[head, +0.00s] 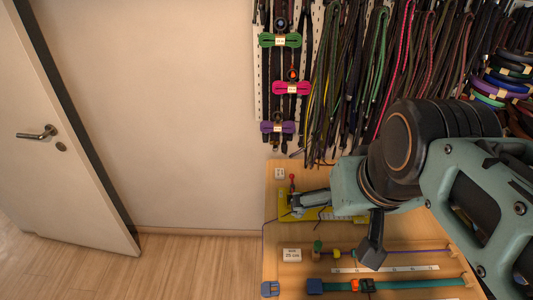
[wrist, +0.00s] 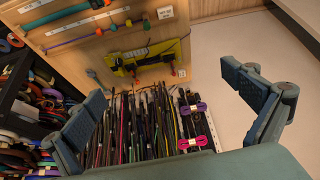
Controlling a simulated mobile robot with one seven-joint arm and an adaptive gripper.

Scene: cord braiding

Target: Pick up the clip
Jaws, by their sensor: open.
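My gripper (head: 335,230) is open over the worktable in the head view. In the wrist view its two fingers (wrist: 162,83) are spread wide with nothing between them. A small blue-grey piece (head: 270,289) that looks like the clip lies at the table's front left corner in the head view, apart from my gripper. I cannot be sure it is the clip. A yellow board (wrist: 130,62) with a dark piece on it lies near the table's back edge; in the head view my gripper partly hides it.
The wooden table (head: 277,225) carries a ruler strip (head: 345,269), a purple cord with coloured beads and a teal strap (head: 420,283) with an orange piece. Many cords (head: 345,80) hang on the wall rack behind. Bare floor (head: 180,265) lies left of the table.

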